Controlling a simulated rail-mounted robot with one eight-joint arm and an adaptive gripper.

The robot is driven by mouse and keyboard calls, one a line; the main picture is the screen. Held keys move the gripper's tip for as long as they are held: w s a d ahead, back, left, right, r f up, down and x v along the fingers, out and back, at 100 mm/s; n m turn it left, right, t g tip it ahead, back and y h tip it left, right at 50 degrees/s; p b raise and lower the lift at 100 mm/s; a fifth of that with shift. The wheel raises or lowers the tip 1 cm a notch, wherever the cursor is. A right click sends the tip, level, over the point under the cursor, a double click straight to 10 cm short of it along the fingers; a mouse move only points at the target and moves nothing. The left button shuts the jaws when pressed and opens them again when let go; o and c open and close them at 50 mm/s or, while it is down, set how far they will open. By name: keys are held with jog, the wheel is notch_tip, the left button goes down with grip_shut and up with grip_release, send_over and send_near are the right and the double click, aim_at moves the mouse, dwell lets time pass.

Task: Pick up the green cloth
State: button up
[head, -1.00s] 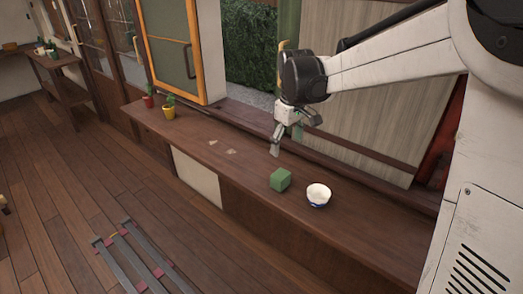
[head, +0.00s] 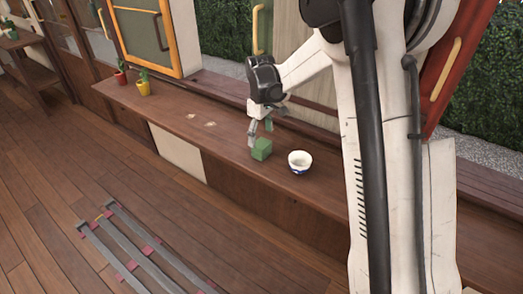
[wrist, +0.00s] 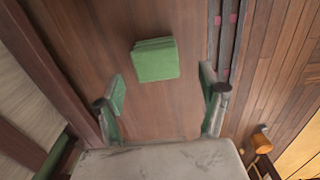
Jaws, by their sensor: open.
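The green cloth (head: 261,149) is a folded, block-like bundle on the long wooden counter (head: 215,143). It also shows in the wrist view (wrist: 155,60), beyond my fingertips and roughly between their lines. My gripper (head: 260,128) is above the counter, close to the cloth and just behind it in the head view. In the wrist view my gripper (wrist: 160,82) has its two fingers wide apart with nothing between them. Whether a finger touches the cloth cannot be told from the head view.
A white and blue bowl (head: 300,161) stands right of the cloth. A red pot (head: 121,79) and a yellow pot (head: 143,88) with plants stand at the counter's far left. Two small pale pieces (head: 210,124) lie between. Grey rails (head: 145,248) run along the floor.

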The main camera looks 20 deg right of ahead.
aim_at(262, 144)
jog(key=shift+w+d+f, duration=0.1)
jog(key=shift+f, duration=1.45)
jog(key=shift+w+d+f, duration=0.1)
jog(key=shift+f, duration=1.45)
jog(key=shift+c, duration=0.5)
jog(key=c, duration=1.1)
jog(key=shift+c, duration=0.2)
jog(key=shift+r, duration=0.1)
jog(key=shift+r, duration=0.45)
jog(key=r, duration=0.2)
jog(key=a+r, duration=0.1)
jog(key=shift+s+r, duration=0.35)
jog(key=shift+r, duration=0.05)
jog(key=s+a+r, duration=0.5)
jog(key=a+r, duration=0.1)
jog(key=a, duration=0.3)
jog(key=shift+s, duration=0.2)
